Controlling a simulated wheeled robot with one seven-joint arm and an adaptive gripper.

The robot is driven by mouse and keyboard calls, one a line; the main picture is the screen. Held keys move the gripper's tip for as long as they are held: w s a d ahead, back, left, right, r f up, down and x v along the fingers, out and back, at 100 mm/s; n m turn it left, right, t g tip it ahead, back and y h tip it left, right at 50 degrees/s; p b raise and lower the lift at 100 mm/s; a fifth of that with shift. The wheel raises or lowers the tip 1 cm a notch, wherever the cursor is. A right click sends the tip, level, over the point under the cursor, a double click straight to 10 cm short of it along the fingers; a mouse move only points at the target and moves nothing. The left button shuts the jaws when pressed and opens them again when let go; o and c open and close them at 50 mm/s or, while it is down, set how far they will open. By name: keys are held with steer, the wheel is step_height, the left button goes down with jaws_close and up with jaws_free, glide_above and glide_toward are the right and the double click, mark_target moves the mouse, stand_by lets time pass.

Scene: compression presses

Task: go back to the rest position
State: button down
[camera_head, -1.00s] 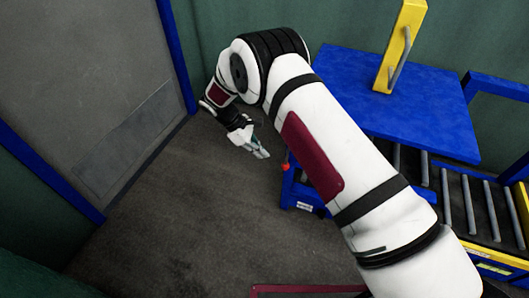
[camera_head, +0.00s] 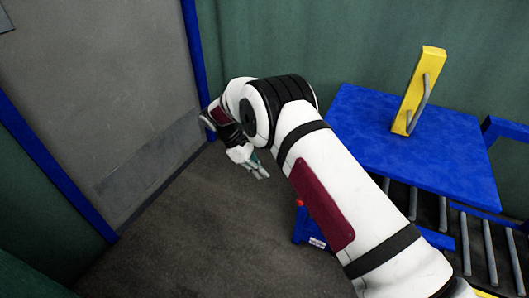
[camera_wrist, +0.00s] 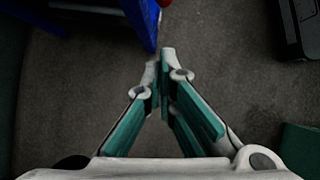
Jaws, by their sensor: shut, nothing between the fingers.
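My gripper (camera_head: 262,172) is at the end of my bent white arm, low over the dark floor, between the grey door and the blue press. In the wrist view my gripper (camera_wrist: 168,58) has its two fingers together at the tips, with nothing between them. Bare floor lies beneath it. My upper arm crosses the middle of the head view and hides part of the press.
The blue press (camera_head: 372,130) with a yellow handle post (camera_head: 418,92) and grey rollers (camera_head: 488,250) stands at the right. A grey door (camera_head: 110,90) in a blue frame is at the left. Open floor (camera_head: 200,235) lies between them.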

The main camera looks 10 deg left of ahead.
steer(key=s+d+r+m+y, duration=0.15)
steer(key=d+r, duration=0.25)
steer(key=r, duration=0.5)
steer(key=d+r+m, duration=0.2)
steer(key=d+r, duration=0.2)
steer(key=r, duration=0.5)
steer(key=s+d+r+m+y, duration=0.1)
steer(key=s+d+r+m, duration=0.1)
steer(key=s+d+r, duration=0.4)
steer(key=s+d+r+m, duration=0.2)
steer(key=s+d+r, duration=0.2)
steer(key=r, duration=0.4)
steer(key=s+d+r+m+y, duration=0.1)
steer(key=s+d+r+m, duration=0.2)
steer(key=s, duration=0.6)
steer(key=s+d+r+m+y, duration=0.1)
steer(key=s+d+r+m, duration=0.15)
steer(key=s+d, duration=0.4)
steer(key=s+f+m+t+y, duration=0.1)
steer(key=s+f+m+y, duration=0.2)
steer(key=s, duration=1.4)
step_height(320, 180, up, 29)
steer(key=t+h+p, duration=0.1)
steer(key=t+p, duration=0.2)
steer(key=p, duration=2.5)
steer(key=shift+r+t+p, duration=0.15)
steer(key=shift+t+p, duration=0.25)
